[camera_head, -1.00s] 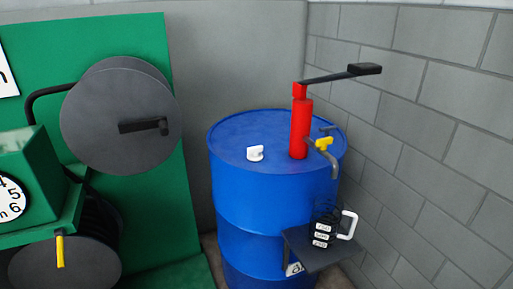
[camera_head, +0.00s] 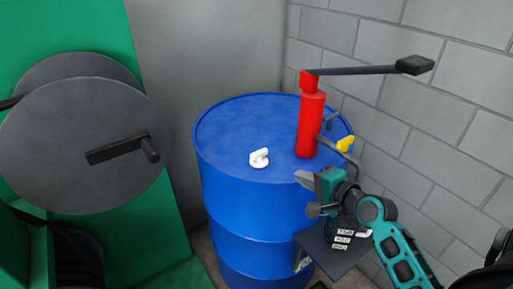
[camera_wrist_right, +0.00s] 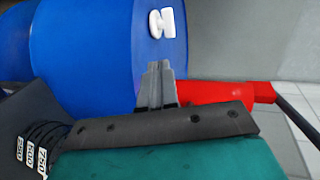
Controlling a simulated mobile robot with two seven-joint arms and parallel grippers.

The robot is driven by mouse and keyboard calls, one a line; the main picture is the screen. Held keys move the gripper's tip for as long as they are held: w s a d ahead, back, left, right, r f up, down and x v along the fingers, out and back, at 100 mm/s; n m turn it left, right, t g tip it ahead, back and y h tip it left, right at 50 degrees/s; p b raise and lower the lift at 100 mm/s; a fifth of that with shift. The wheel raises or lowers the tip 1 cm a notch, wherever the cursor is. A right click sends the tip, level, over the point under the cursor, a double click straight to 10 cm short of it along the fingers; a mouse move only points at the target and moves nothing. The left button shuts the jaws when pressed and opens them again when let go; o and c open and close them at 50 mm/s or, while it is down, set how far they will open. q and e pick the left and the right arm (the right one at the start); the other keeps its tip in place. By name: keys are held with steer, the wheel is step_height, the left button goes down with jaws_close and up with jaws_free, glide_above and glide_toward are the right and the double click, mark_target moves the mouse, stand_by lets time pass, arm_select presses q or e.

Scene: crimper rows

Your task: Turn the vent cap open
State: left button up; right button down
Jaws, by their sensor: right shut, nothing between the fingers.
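The white vent cap (camera_head: 259,158) sits on the top of the blue drum (camera_head: 235,115), left of the red pump. It also shows in the right wrist view (camera_wrist_right: 161,23), at the top, beyond my fingertips. My right gripper (camera_head: 300,178) is over the drum's front right edge, to the right of the cap and apart from it. Its fingers are shut and empty, and they also show together in the right wrist view (camera_wrist_right: 156,68). My left gripper is not in view.
The red pump (camera_head: 311,125) stands on the drum, with a long dark handle (camera_head: 365,70) and a yellow tap lever (camera_head: 345,144). A dark shelf (camera_head: 325,250) with a labelled jug is below my right arm. Grey reels (camera_head: 75,150) stand at left, and a block wall at right.

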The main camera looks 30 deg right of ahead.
steer(key=w, duration=0.1)
glide_toward(265, 154)
steer(key=b+x, duration=0.1)
steer(key=x, duration=0.4)
steer(key=shift+w+f, duration=0.15)
steer(key=shift+w+a, duration=0.1)
steer(key=shift+w, duration=0.35)
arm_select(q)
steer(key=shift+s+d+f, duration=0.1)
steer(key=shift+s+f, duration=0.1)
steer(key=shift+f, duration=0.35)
arm_select(e)
steer(key=shift+w, duration=0.1)
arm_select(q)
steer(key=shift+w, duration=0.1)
